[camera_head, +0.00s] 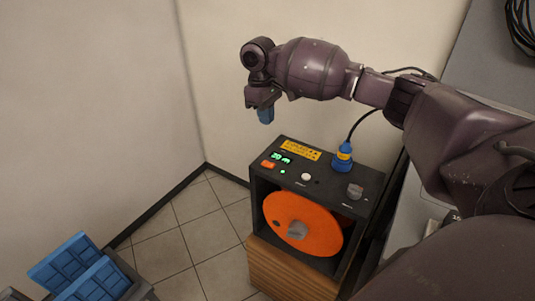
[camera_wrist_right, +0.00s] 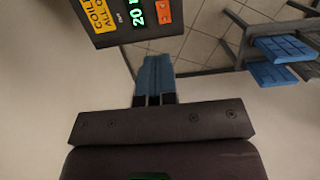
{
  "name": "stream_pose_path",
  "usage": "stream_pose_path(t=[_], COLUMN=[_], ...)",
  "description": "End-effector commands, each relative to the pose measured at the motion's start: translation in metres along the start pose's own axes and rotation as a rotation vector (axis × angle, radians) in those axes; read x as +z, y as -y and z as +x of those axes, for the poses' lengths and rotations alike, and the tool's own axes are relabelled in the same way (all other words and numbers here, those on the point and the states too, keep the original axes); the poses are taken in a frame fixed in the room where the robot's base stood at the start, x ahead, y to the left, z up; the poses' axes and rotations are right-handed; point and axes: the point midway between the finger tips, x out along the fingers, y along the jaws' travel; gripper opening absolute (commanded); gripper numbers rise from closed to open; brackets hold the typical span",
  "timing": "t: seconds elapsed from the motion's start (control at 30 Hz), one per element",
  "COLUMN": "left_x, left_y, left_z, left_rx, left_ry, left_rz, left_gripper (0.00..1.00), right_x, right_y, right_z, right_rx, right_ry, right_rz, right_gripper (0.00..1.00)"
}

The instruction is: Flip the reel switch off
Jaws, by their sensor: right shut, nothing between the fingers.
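The reel unit is a dark box (camera_head: 262,186) with an orange reel (camera_head: 285,212) in its open front. On its top panel are a small orange-red switch (camera_head: 268,164), a green lit display (camera_head: 281,158) and a small green light (camera_head: 283,171). I cannot tell the switch's tilt. My right gripper (camera_head: 265,116) is shut and empty, its blue fingertips pointing down, above and apart from the panel's back left side.
The panel also bears a white button (camera_head: 306,177), a grey knob (camera_head: 355,190), a yellow label (camera_head: 300,149) and a blue plug (camera_head: 342,160) with a black cable. The unit stands on a wooden cabinet (camera_head: 290,272). Walls are close behind; blue panels (camera_head: 68,262) stand at lower left.

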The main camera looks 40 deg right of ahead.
Motion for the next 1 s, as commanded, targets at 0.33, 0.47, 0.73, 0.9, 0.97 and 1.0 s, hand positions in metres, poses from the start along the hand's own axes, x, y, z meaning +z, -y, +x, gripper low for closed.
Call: stream_pose_path(t=[0.33,0.47,0.73,0.9,0.97,1.0], left_x=[0.002,0.005,0.014,0.016,0.014,0.013], left_y=[0.0,-0.001,-0.003,-0.004,-0.004,-0.004], left_z=[0.001,0.003,0.006,0.008,0.009,0.01], left_rx=[0.001,0.002,0.004,0.006,0.007,0.008], left_ry=[0.002,0.006,0.019,0.023,0.02,0.017], left_rz=[0.0,0.001,0.001,0.001,0.002,0.002], left_gripper=[0.43,0.43,0.43,0.43,0.43,0.43], right_x=[0.0,0.0,0.0,0.0,0.0,0.0], right_y=[0.0,0.0,0.0,0.0,0.0,0.0], right_z=[0.012,0.032,0.081,0.109,0.117,0.122], right_rx=[0.0,0.0,-0.002,0.0,0.0,0.0], right_ry=[0.001,0.003,0.004,0.004,0.003,0.003], right_rz=[0.0,0.0,0.0,-0.001,-0.001,-0.001], right_gripper=[0.0,0.0,0.0,0.0,0.0,0.0])
